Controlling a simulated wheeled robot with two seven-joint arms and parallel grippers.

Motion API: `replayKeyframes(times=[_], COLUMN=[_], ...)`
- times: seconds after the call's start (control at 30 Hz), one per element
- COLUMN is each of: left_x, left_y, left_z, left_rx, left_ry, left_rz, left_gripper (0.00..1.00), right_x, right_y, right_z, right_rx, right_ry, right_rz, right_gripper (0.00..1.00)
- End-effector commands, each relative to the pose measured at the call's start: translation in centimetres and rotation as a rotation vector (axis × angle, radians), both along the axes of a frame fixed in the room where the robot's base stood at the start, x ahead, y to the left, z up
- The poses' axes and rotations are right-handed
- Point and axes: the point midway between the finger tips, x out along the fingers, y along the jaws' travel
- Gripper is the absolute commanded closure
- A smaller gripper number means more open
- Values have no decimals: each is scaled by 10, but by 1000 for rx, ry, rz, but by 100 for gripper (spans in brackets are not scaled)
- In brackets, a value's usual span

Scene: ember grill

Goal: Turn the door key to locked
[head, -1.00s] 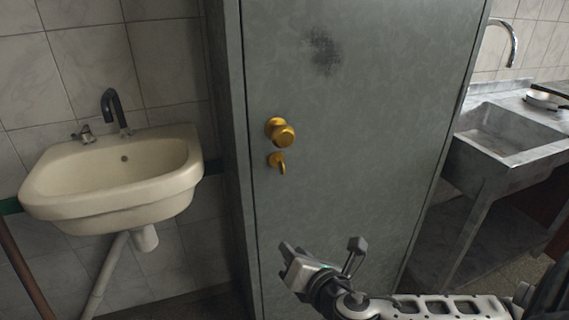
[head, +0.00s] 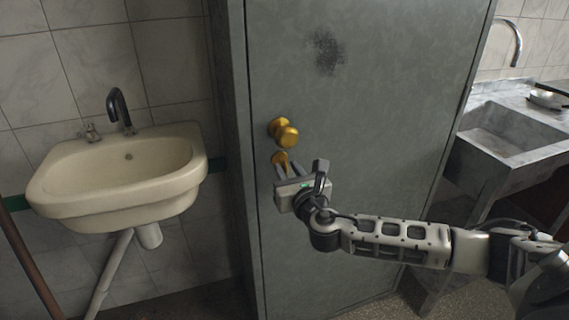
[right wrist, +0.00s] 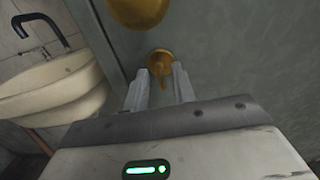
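The brass door key (head: 280,158) sits on a round plate in the grey door (head: 360,110), just below the brass knob (head: 286,133). In the right wrist view the key (right wrist: 160,66) hangs roughly straight down from its plate. My right gripper (head: 288,170) is in front of the door at the key, which it partly hides in the head view. In the right wrist view its two fingers (right wrist: 159,84) are apart, one to each side of the key, with a gap visible around it. I cannot tell exactly how deep they reach. My left gripper is out of view.
The knob (right wrist: 138,10) is close above the fingers in the right wrist view. A cream washbasin (head: 120,175) with a dark tap hangs on the tiled wall at left. A stone sink (head: 510,130) stands at right.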

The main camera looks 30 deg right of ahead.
Motion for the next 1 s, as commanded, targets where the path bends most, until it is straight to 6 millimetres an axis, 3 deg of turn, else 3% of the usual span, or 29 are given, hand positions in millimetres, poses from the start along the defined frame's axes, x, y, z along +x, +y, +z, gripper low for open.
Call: replayKeyframes(times=[0.2,0.53,0.57,0.63,0.67,1.0], left_x=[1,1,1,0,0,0], left_y=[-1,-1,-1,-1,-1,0], left_z=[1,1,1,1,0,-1], left_rx=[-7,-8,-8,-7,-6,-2], left_ry=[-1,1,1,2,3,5], left_rz=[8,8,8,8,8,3], left_gripper=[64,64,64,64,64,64], right_x=[22,26,26,26,26,25], right_y=[-5,-6,-6,-6,-6,-6], right_z=[0,-1,-1,-1,-1,-1], right_rx=[1,1,1,1,1,20], right_ry=[0,1,1,1,1,-3], right_rz=[1,1,1,1,1,1], right_gripper=[74,74,77,96,100,100])
